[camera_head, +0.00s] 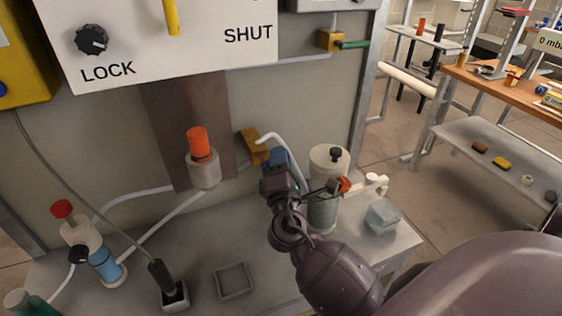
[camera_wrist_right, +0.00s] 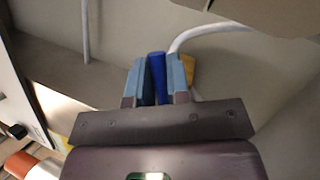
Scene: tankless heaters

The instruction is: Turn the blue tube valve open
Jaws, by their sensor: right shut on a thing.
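The blue valve handle (camera_wrist_right: 157,76) stands between the two light blue fingers of my right gripper (camera_wrist_right: 156,80) in the right wrist view. The gripper is shut on it. In the head view my right gripper (camera_head: 276,160) reaches the yellow valve body (camera_head: 251,141) in front of the back panel, and the fingers mostly hide the blue handle there. A white tube (camera_head: 287,148) curves from the valve over the gripper; it also shows in the right wrist view (camera_wrist_right: 205,30). My left gripper is not in view.
A white canister (camera_head: 329,160) with a black knob stands right of my gripper. An orange-capped cylinder (camera_head: 202,160) is to the left. A clear block (camera_head: 383,217) and a small square tray (camera_head: 233,280) sit on the bench. A white LOCK/SHUT panel (camera_head: 190,50) hangs above.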

